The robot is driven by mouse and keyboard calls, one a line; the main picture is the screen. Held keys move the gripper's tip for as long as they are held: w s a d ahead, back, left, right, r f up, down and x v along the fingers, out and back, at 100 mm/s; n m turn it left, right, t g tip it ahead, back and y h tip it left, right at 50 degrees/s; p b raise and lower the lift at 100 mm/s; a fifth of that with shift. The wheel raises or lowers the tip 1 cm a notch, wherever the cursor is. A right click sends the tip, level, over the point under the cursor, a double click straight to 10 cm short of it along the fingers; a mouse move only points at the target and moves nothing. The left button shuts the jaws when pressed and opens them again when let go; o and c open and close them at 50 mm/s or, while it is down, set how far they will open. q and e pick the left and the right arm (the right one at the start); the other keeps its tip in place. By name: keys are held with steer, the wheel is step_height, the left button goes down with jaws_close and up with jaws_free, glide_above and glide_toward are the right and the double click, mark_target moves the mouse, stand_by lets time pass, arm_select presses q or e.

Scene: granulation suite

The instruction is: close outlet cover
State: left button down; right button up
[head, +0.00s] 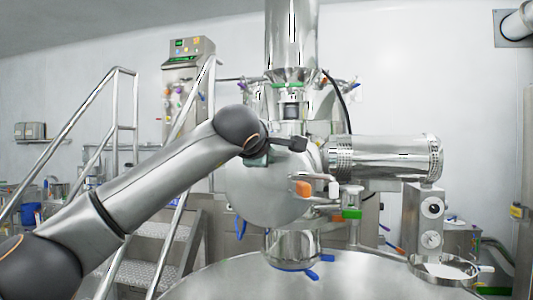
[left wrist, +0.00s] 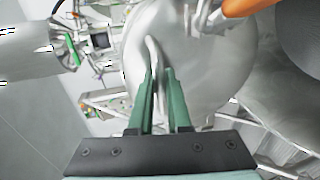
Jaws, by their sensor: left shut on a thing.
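The outlet cover looks to be the large round polished steel disc (head: 265,195) on the granulator in the middle of the head view. It also fills the upper middle of the left wrist view (left wrist: 205,60). My left gripper (left wrist: 160,75) has green fingers closed on a thin pale metal handle (left wrist: 152,52) standing in front of the disc. In the head view only a bit of green of my left gripper (head: 258,160) shows below the wrist, and its fingertips are hidden. My right gripper is in neither view.
A horizontal steel cylinder (head: 385,157) extends right of the disc. An orange-handled clamp (head: 303,188) and a green-capped fitting (head: 351,213) are close to its right edge. A broad round steel lid (head: 330,280) lies below. Steps with railings (head: 150,240) stand left.

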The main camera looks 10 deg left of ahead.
arm_select(q)
steer(key=shift+r, duration=0.15)
steer(key=c, duration=0.9)
jaws_free()
steer(key=shift+w, duration=0.1)
steer(key=shift+o, duration=0.2)
steer(key=b+v, duration=0.4)
steer(key=v, duration=0.8)
steer(key=shift+s+b, duration=0.35)
